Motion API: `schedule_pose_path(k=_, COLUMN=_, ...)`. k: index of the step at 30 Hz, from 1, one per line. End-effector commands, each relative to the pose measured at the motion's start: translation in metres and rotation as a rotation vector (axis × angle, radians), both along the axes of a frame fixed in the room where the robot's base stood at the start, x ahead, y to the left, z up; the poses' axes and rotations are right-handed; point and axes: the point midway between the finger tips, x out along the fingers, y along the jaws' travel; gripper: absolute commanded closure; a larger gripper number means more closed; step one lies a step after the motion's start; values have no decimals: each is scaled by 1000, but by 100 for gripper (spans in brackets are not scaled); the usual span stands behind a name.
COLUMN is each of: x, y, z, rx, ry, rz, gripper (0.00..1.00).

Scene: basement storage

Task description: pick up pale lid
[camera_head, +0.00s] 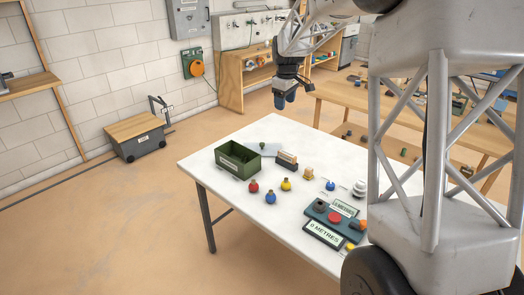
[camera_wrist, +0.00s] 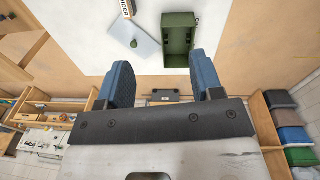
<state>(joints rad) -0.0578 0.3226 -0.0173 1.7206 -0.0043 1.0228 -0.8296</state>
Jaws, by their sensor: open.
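The pale lid (camera_head: 269,154) lies flat on the white table, just behind and right of the green box (camera_head: 229,163); a small dark green knob stands on it. In the wrist view the lid (camera_wrist: 144,42) shows as a pale grey plate with its knob near the middle, beside the open green box (camera_wrist: 178,47). My gripper (camera_head: 285,101) is in the air beyond the table's far edge, well apart from the lid. Its two blue fingers (camera_wrist: 163,68) are spread in the wrist view, with nothing between them.
On the white table (camera_head: 224,199) stand a dark block with a pale label (camera_head: 287,161), a wooden piece (camera_head: 309,173), several coloured round-topped pieces, a white stacked piece (camera_head: 359,188) and a dark tray (camera_head: 334,216). The table's front left is clear.

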Motion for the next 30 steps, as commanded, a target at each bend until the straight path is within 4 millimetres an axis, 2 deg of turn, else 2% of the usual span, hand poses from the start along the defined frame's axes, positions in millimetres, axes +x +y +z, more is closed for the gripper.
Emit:
schedule_pose_path(k=3, x=27, y=5, z=-16, rx=-4, ry=9, rz=44, gripper=40)
schedule_pose_path(k=12, x=90, y=17, z=-57, rx=-12, ry=26, rz=157, gripper=40)
schedule_pose_path(k=20, x=140, y=28, z=-98, rx=-18, ry=41, rz=254, gripper=40)
schedule_pose_path(k=30, x=201, y=42, z=-160, rx=-24, ry=60, rz=383, gripper=40)
